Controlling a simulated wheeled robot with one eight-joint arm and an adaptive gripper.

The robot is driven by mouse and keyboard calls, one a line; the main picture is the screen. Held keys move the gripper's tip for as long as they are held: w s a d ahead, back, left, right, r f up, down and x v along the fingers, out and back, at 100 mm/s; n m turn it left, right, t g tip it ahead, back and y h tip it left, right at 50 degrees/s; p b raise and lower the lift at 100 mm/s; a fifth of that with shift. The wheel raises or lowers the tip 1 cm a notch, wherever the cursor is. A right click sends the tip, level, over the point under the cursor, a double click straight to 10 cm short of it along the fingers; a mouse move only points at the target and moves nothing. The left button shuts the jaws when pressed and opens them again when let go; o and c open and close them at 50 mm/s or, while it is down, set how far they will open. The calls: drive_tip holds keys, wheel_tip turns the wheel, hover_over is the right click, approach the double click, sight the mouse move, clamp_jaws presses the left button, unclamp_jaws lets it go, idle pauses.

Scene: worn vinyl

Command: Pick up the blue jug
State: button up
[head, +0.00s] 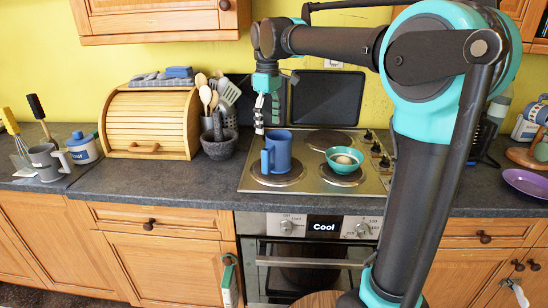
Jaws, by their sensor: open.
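The blue jug (281,152) stands upright on the front-left plate of the stove hob. Its handle faces left. My gripper (267,126) points downward just above and slightly left of the jug's rim. The gripper is open and nothing shows between its fingers. Whether a fingertip touches the jug I cannot tell from this view.
A teal bowl (344,160) with a pale round thing in it sits right of the jug on the hob (314,187). A dark mortar (219,145) and a wooden bread box (150,122) stand to the left. A purple plate (527,183) lies far right.

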sight(268, 147)
wheel_tip(268, 147, down, 6)
drive_tip(key=shift+f, duration=0.1)
drive_tip(key=shift+s+f, duration=0.25)
drive_tip(key=shift+f, duration=1.05)
drive_tip(key=shift+s+f, duration=0.2)
drive_tip(key=shift+f, duration=1.1)
clamp_jaws()
